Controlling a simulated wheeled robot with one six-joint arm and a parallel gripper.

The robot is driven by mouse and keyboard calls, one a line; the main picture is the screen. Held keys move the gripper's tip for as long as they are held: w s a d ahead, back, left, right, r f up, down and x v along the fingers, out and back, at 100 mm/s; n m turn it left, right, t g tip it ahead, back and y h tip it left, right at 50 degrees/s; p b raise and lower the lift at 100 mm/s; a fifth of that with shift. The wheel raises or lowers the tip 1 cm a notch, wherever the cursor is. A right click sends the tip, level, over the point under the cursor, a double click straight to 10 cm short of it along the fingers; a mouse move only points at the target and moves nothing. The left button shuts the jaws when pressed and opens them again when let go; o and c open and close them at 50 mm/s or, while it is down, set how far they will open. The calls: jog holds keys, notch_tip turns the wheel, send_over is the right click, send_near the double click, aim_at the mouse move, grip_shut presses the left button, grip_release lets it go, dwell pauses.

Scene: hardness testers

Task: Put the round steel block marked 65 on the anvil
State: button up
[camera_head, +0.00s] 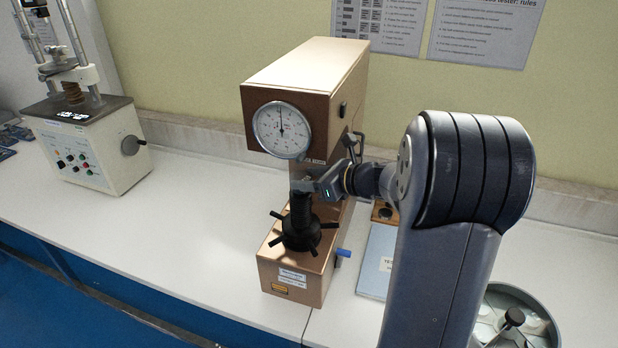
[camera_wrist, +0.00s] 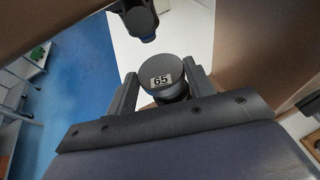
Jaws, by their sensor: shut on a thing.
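The round steel block (camera_wrist: 163,66), dark grey with a white label reading 65, sits between the two fingers of my gripper (camera_wrist: 164,78) in the wrist view. My gripper is shut on it, and the label faces the camera. In the head view my gripper (camera_head: 318,187) reaches in from the right, under the dial of the tan hardness tester (camera_head: 310,85) and above its black spindle with handles (camera_head: 300,228). A dark round part shows just below the block in the wrist view, likely the anvil. I cannot tell whether the block touches it. The tester's dark indenter head (camera_wrist: 140,22) is beyond the block.
A blue-tipped lever (camera_head: 343,253) sticks out at the tester's right. A wooden holder (camera_head: 384,212) and a light blue booklet (camera_head: 378,262) lie right of it. A round tray (camera_head: 548,330) is at lower right. A white tester (camera_head: 88,140) stands left, with clear bench between.

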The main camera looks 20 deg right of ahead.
jog(key=shift+f, duration=0.2)
jog(key=o, duration=1.3)
jog(key=shift+c, duration=1.4)
jog(key=s+d, duration=0.4)
jog(key=s, duration=0.1)
jog(key=shift+s+d+r, duration=0.2)
jog(key=shift+s, duration=0.05)
